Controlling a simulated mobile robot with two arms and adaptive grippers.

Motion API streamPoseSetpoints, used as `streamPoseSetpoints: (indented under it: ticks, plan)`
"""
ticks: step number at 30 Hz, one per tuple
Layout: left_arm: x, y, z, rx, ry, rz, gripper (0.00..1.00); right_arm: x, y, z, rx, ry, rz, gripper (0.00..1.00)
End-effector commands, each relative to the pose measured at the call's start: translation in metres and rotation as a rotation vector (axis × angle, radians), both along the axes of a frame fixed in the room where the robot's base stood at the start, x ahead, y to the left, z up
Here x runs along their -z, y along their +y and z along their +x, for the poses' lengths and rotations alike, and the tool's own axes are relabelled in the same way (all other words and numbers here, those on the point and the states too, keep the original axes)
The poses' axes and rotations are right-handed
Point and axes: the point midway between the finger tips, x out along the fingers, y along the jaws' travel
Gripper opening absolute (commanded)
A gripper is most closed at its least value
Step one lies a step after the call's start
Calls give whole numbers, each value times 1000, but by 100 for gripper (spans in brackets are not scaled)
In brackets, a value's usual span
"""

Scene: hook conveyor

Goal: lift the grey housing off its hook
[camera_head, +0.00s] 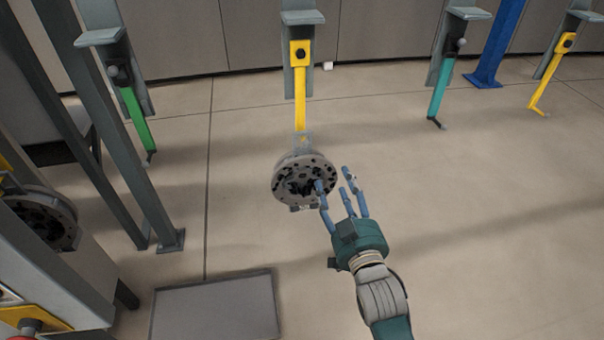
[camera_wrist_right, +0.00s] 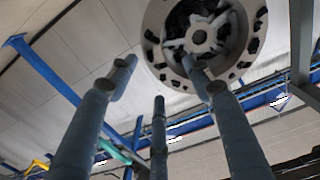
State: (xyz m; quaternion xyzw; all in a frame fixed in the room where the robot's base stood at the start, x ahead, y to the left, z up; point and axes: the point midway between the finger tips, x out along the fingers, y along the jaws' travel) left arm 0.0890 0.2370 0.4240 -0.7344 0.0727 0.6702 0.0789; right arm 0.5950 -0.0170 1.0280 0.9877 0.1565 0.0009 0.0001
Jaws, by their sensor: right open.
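The grey housing (camera_head: 292,181) is a round part with holes around its flange. It hangs from a yellow hook (camera_head: 300,100) in the middle of the head view. My right gripper (camera_head: 341,184) is just right of the housing, with its blue fingers spread and nothing between them. One finger overlaps the housing's right edge in the head view; I cannot tell whether it touches. In the right wrist view the housing (camera_wrist_right: 235,72) is at the top, beyond the fingertips, and one finger overlaps its lower part. My left gripper is not in view.
A green hook (camera_head: 138,118), a teal hook (camera_head: 439,92) and another yellow hook (camera_head: 548,80) hang empty. A second round grey part (camera_head: 40,222) is at the far left, by a grey post (camera_head: 125,150). A grey plate (camera_head: 215,308) lies below. Floor right of the housing is clear.

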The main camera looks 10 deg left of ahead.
Motion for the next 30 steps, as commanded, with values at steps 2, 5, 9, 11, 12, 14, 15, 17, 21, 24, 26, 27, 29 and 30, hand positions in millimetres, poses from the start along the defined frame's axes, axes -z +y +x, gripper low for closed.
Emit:
streamPoseSetpoints:
  ticks: [2, 5, 9, 11, 12, 14, 15, 17, 21, 24, 26, 27, 29, 30]
  plan:
    - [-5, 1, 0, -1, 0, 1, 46, -2, 3, 11, 1, -1, 1, 50]
    - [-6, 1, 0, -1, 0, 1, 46, -1, 6, 19, 1, 0, 1, 50]
    - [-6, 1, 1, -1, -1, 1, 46, 1, 6, 20, 1, 1, 1, 50]
    - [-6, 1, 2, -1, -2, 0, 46, 1, 6, 20, 1, 1, 1, 50]
    - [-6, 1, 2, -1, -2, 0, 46, 1, 6, 20, 1, 1, 1, 50]
    - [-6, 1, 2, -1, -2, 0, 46, 1, 6, 20, 1, 1, 1, 40]
    - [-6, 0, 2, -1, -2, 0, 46, 1, 6, 20, 1, 1, 1, 32]
    - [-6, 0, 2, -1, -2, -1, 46, 1, 6, 20, 1, 1, 1, 20]
    - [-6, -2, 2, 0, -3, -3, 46, 1, 6, 20, 1, 1, 0, 2]
    - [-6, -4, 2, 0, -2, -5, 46, -3, 7, 20, 0, -7, 5, 2]
    - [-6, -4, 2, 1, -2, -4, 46, -3, 7, 20, 0, -6, 5, 2]
    - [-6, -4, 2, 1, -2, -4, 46, -3, 7, 20, 0, -6, 5, 2]
    - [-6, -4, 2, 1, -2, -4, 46, -4, 7, 20, 0, -6, 4, 2]
    - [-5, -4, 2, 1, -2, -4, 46, -5, 7, 20, 0, -7, 4, 2]
